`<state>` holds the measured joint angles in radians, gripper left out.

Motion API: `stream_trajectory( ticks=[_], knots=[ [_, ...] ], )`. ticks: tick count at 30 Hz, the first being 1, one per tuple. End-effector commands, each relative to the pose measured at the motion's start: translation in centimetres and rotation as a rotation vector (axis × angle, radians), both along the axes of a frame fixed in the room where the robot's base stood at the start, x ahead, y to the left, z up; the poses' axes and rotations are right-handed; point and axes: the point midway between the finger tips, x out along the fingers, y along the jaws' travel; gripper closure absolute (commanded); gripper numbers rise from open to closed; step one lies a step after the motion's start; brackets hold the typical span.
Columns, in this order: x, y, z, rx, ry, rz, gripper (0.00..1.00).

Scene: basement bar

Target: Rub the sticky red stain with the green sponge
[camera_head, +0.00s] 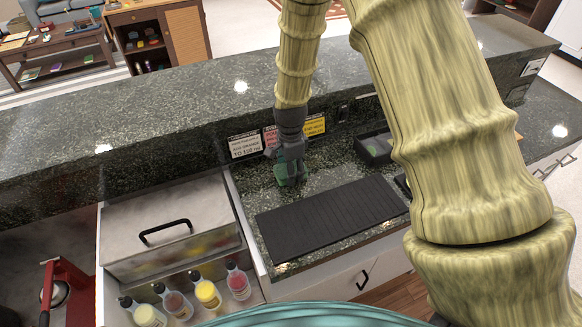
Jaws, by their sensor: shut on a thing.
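My gripper (290,160) is at the end of my arm, pointing down over the dark green granite counter, near the back wall of the bar. It is shut on the green sponge (287,181), which shows just below the fingers. The sponge is at or close to the counter top; I cannot tell if it touches. The red stain is not visible; it may be hidden under the sponge or behind my gripper.
A black ribbed mat (330,218) lies just in front of my gripper. A black tray (375,148) stands to the right. Small signs (245,145) stand behind. At left are a metal-lidded bin (170,228) and several bottles (207,294).

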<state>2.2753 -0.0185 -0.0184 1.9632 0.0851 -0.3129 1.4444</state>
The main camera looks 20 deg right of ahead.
Motion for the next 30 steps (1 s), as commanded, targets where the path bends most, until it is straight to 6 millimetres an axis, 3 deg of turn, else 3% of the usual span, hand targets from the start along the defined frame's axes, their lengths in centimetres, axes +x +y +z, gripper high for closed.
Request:
stream_trajectory(
  ticks=[1, 2, 3, 16, 19, 27, 30],
  knots=[
    [0.0, 0.0, -1.3, 0.001, 0.001, 0.000, 0.69],
    [0.0, 0.2, -1.4, 0.001, 0.000, 0.000, 0.69],
    [0.1, 0.6, -0.5, 0.000, -0.003, 0.000, 0.73],
    [-0.2, 3.6, -1.5, 0.002, 0.001, -0.008, 0.73],
    [-0.2, 2.7, -0.6, 0.001, 0.001, -0.007, 0.73],
    [0.0, 0.6, -1.2, 0.001, 0.001, -0.001, 0.73],
    [0.1, 0.1, -0.4, 0.000, 0.000, 0.003, 0.73]
  ],
)
